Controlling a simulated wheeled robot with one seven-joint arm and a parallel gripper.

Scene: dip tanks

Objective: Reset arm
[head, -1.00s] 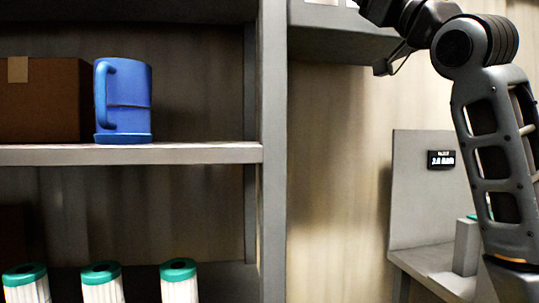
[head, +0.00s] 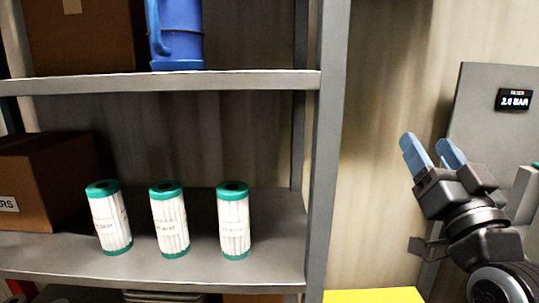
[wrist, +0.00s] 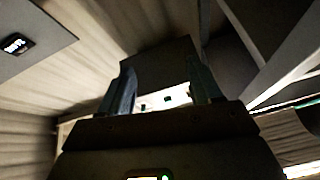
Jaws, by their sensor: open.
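My gripper (head: 432,152) is at the right in the head view, to the right of the grey shelf's post. Its two blue-tipped fingers stand apart with nothing between them and point up and to the left. In the wrist view my gripper (wrist: 165,95) shows as two dark fingers with a gap between them. The rest of my arm runs out of the head view at the lower right.
A grey panel with a small display (head: 515,100) stands at the right. Something yellow (head: 372,296) lies low beside the post.

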